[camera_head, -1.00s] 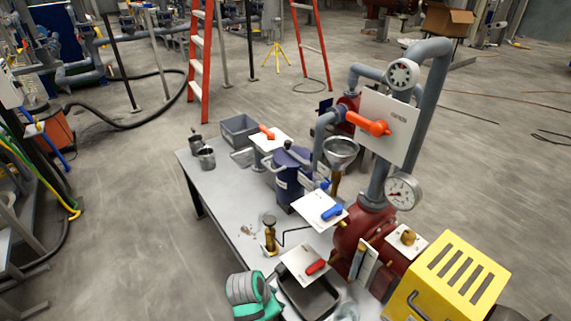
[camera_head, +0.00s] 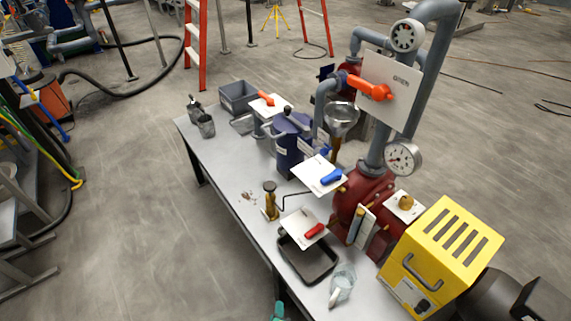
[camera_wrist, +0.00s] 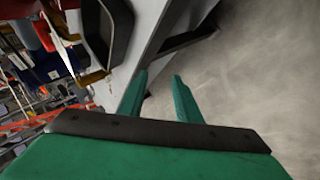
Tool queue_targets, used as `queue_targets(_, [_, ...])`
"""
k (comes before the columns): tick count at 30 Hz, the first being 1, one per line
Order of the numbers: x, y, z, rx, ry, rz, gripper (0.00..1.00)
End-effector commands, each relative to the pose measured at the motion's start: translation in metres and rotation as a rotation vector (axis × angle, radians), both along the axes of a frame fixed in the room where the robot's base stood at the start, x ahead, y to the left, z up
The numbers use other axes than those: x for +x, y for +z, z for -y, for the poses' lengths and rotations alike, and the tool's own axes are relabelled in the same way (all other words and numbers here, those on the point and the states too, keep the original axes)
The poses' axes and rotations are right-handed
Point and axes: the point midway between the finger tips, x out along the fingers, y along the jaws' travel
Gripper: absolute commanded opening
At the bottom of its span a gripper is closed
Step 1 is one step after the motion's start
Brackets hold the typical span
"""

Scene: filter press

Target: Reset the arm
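My gripper (camera_wrist: 158,88) shows in the wrist view with its two green fingers apart and nothing between them. The table edge and bare floor show beyond the fingertips. In the head view only a small green piece of my arm's end shows at the bottom edge, beside the table's front-left edge. The rest of my arm is out of that view.
The floor (camera_head: 150,240) left of the table is clear.

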Motion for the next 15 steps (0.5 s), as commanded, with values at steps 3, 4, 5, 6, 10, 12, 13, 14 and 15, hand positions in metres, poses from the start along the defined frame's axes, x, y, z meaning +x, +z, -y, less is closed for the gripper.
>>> queue_targets(3, [-0.032,0.011,0.003,0.132,-0.097,0.067,0.31])
queue_targets(4, [-0.039,0.015,0.004,0.169,-0.122,0.087,0.31])
queue_targets(5, [-0.046,0.02,0.004,0.206,-0.145,0.106,0.31])
queue_targets(6, [-0.056,0.026,0.005,0.253,-0.177,0.131,0.31])
queue_targets(10, [-0.086,0.051,0.009,0.415,-0.276,0.211,0.31])
queue_targets(12, [-0.101,0.067,0.011,0.504,-0.326,0.251,0.31])
queue_targets(13, [-0.108,0.075,0.012,0.544,-0.347,0.269,0.31])
queue_targets(14, [-0.115,0.082,0.013,0.582,-0.367,0.287,0.31])
queue_targets(15, [-0.123,0.093,0.015,0.634,-0.392,0.31,0.31])
